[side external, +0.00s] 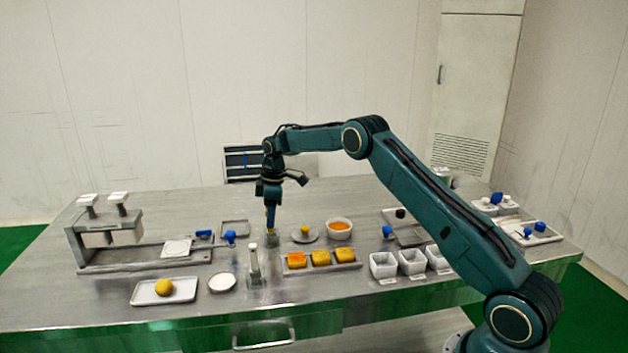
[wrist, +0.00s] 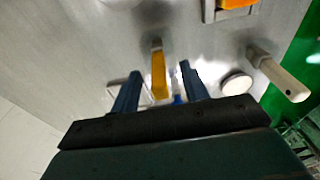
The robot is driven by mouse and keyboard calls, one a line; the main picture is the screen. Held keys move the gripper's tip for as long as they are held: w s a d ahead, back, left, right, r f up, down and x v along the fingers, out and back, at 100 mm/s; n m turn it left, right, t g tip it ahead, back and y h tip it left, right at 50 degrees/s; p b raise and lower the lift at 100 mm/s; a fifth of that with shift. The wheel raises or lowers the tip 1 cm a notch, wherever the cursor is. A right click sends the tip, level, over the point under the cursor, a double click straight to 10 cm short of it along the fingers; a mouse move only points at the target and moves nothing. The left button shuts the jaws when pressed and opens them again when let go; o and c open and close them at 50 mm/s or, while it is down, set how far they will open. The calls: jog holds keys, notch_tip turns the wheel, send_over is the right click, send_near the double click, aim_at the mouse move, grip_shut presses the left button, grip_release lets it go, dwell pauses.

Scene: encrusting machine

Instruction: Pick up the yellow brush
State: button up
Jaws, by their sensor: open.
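The yellow brush (wrist: 158,76) shows in the wrist view as a narrow yellow piece with a greyish end pointing up the picture. It lies in the gap between the two dark fingers of my gripper (wrist: 159,86), nearer the left finger, with bare space to the right finger. In the side view my gripper (side external: 270,203) points straight down over the middle of the table. The fingers are apart; I cannot tell whether either touches the brush.
A tray of orange-yellow blocks (side external: 321,260) and a small upright post (side external: 254,266) stand in front. A plate with a yellow ball (side external: 164,288) and a white disc (side external: 222,282) lie at front left. The white press machine (side external: 107,228) stands left. The table behind my gripper is mostly clear.

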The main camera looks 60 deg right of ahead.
aim_at(270, 232)
jog(key=shift+w+a+f, duration=0.15)
jog(key=shift+f, duration=1.45)
grip_shut()
